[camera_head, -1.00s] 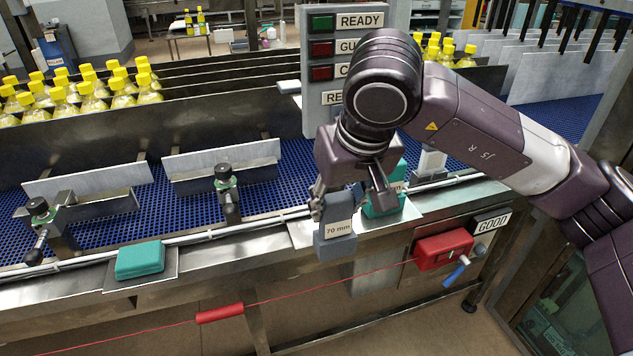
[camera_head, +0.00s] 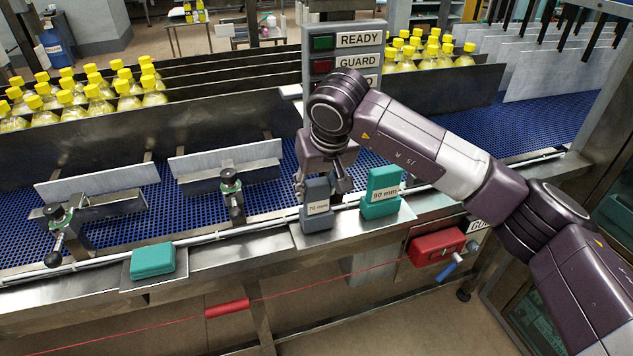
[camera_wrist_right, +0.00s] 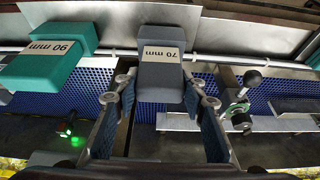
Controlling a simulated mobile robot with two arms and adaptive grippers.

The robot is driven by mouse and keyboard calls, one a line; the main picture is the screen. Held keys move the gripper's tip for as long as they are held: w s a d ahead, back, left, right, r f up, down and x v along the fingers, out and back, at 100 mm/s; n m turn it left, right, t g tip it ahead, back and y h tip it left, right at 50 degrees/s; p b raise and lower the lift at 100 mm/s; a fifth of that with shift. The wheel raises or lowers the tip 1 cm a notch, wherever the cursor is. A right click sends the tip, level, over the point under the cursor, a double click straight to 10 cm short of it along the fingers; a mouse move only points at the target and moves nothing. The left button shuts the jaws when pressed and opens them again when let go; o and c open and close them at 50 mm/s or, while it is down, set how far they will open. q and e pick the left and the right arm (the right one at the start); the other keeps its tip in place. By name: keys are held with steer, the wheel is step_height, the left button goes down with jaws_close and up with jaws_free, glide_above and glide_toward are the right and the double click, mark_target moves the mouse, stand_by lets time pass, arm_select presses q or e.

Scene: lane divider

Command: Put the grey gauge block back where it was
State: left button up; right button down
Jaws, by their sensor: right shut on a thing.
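The grey gauge block (camera_head: 317,208), labelled 70 mm, is upright between the fingers of my right gripper (camera_head: 322,186), which is shut on it. It is at the metal plate (camera_head: 345,231) on the conveyor's front ledge, left of the teal 90 mm block (camera_head: 381,200). I cannot tell whether its base touches the plate. In the right wrist view the grey block (camera_wrist_right: 162,72) sits between both fingers, with the teal block (camera_wrist_right: 50,57) apart from it at left. My left gripper is not in view.
A teal block (camera_head: 152,261) lies on a plate farther left. Clamps with black knobs (camera_head: 229,178) and guide plates stand over the blue belt (camera_head: 292,165). A sign post (camera_head: 345,40) rises behind my right gripper. A red box (camera_head: 436,247) and red cord are below the ledge.

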steer(key=shift+f, duration=0.1)
steer(key=shift+f+b, duration=0.2)
steer(key=shift+b, duration=0.1)
steer(key=c, duration=1.2)
jaws_free()
steer(key=shift+r, duration=0.1)
